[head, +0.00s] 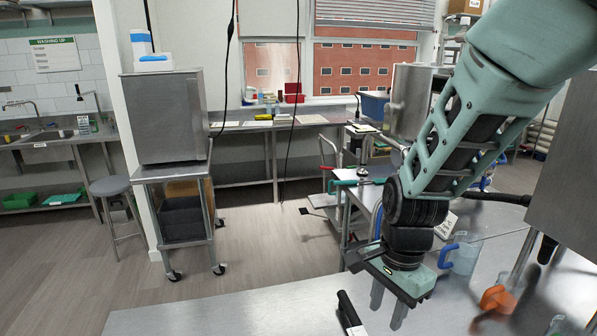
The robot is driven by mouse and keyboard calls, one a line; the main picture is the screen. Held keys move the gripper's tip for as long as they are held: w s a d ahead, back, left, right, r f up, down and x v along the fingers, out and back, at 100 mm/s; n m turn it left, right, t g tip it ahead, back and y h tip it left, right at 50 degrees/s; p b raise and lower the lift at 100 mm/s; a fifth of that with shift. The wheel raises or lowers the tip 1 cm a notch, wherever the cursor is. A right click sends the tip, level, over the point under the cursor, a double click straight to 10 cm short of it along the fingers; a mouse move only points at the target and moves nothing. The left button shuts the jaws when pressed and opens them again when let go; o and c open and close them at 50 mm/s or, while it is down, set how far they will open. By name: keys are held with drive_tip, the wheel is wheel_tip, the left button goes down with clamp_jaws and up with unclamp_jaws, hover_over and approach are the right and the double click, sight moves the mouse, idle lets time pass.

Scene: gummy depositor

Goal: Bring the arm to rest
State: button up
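My arm comes in from the upper right of the head view and hangs down over the steel table (235,312). My gripper (388,308) is at the lower right of the middle, pointing down above the table. Its two grey fingers stand apart with a gap between them, and I see nothing held there. The fingertips look clear of the table, though their exact height is hard to tell.
A black-handled tool (350,314) lies just left of the fingers. A clear jug with a blue handle (462,256) and an orange-handled item (497,298) stand to the right. A steel cabinet on a wheeled cart (165,117) stands at left. Open floor lies between.

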drive_tip(key=s+a+n+b, duration=0.3)
drive_tip(key=s+n+b, duration=0.3)
drive_tip(key=s+n, duration=1)
drive_tip(key=n, duration=0.4)
drive_tip(key=shift+s+a+r+t+b, duration=0.15)
drive_tip(key=shift+a+r+t+b, duration=0.05)
drive_tip(key=shift+t+b, duration=0.1)
